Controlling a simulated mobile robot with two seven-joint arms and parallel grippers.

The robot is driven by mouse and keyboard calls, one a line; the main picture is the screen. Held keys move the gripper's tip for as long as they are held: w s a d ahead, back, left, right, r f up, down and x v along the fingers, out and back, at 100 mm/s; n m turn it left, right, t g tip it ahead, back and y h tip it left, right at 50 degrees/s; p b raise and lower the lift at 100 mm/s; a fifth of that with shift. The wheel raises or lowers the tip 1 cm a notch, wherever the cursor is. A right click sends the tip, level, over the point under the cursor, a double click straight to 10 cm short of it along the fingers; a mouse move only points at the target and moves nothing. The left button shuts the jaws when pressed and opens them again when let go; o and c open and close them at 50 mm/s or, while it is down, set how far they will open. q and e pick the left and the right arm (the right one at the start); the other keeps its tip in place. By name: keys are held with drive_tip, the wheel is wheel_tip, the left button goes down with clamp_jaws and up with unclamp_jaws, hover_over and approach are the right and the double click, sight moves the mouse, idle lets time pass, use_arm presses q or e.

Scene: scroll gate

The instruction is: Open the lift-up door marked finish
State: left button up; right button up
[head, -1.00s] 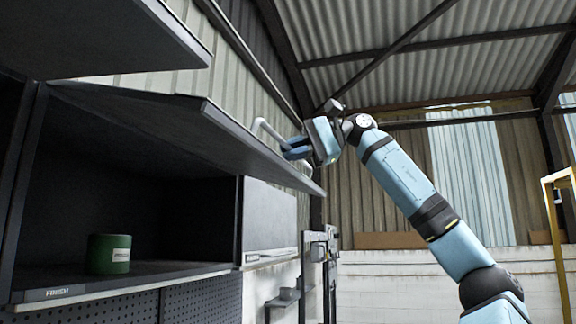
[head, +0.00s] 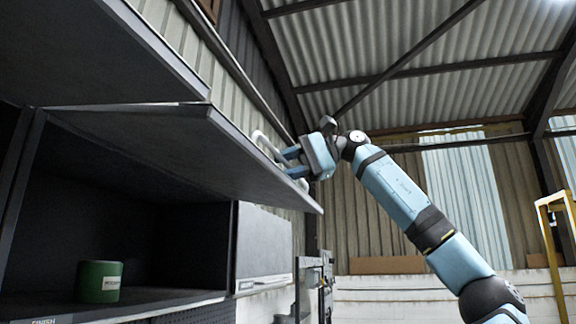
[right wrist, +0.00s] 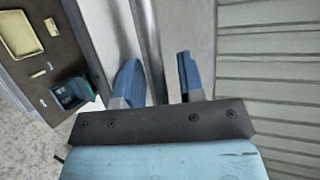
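The finish door (head: 190,150) is a dark lift-up panel in the head view. It is swung up and slopes outward over an open compartment. The compartment's lower edge bears the finish label (head: 44,321), partly cut off by the picture's bottom. A pale bar handle (head: 268,145) is on the door's outer face. My right gripper (head: 287,163) is at that handle, on the door's outer side. In the right wrist view its fingers (right wrist: 160,80) stand apart, with the handle's metal bar (right wrist: 147,40) running between them, nearer the left finger. My left gripper is not in view.
A green can (head: 99,282) with a pale label stands inside the open compartment. A closed grey door (head: 264,246) is beside it on the right. Another dark panel (head: 110,50) overhangs at the upper left. A yellow frame (head: 548,240) stands far right.

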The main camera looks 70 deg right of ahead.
drive_tip(key=shift+s, duration=0.1)
idle(0.3)
drive_tip(key=shift+s+d+r, duration=0.15)
drive_tip(key=shift+s+d, duration=0.05)
drive_tip(key=shift+s, duration=0.1)
drive_tip(key=v, duration=1.3)
drive_tip(key=shift+b, duration=0.45)
